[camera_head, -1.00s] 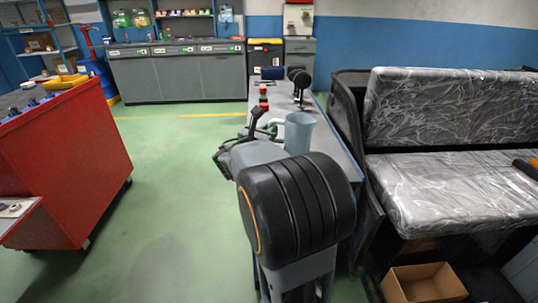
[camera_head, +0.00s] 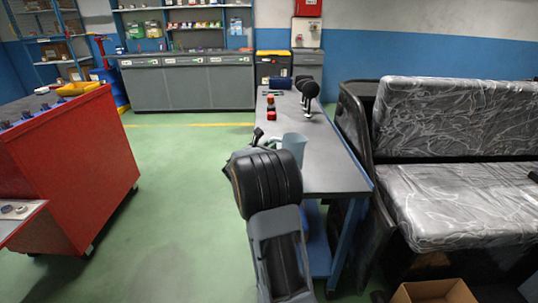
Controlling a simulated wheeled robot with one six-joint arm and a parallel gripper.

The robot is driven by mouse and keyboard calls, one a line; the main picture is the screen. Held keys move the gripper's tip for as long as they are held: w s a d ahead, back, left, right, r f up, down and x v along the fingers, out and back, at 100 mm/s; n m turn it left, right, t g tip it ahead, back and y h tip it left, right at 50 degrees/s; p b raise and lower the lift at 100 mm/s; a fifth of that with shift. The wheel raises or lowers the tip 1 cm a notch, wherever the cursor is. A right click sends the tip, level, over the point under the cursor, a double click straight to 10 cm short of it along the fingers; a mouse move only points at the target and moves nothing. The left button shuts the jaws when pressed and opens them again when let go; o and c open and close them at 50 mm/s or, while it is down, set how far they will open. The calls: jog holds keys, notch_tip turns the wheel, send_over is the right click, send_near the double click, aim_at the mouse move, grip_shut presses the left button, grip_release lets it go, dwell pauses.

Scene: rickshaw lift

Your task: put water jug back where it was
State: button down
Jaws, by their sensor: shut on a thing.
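The light blue-grey water jug (camera_head: 296,149) is upright at the left edge of the long grey table (camera_head: 332,172). My gripper (camera_head: 273,144) is at the jug's left side, shut on it, apparently at the handle. My arm hides part of the grip and the jug's lower left. I cannot tell whether the jug's base touches the tabletop or is slightly above it.
Red items (camera_head: 271,108), black lever-like items (camera_head: 309,92) and a dark blue roll (camera_head: 281,83) are farther back on the table. A plastic-wrapped bench seat (camera_head: 455,195) stands right. A red cabinet (camera_head: 75,165) stands left. Green floor between is clear.

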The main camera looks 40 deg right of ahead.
jog(key=shift+f, duration=1.1)
jog(key=shift+f, duration=0.1)
jog(key=shift+f+b, duration=0.15)
jog(key=shift+b, duration=0.25)
jog(key=c, duration=1.1)
grip_release()
jog(key=shift+o, duration=0.2)
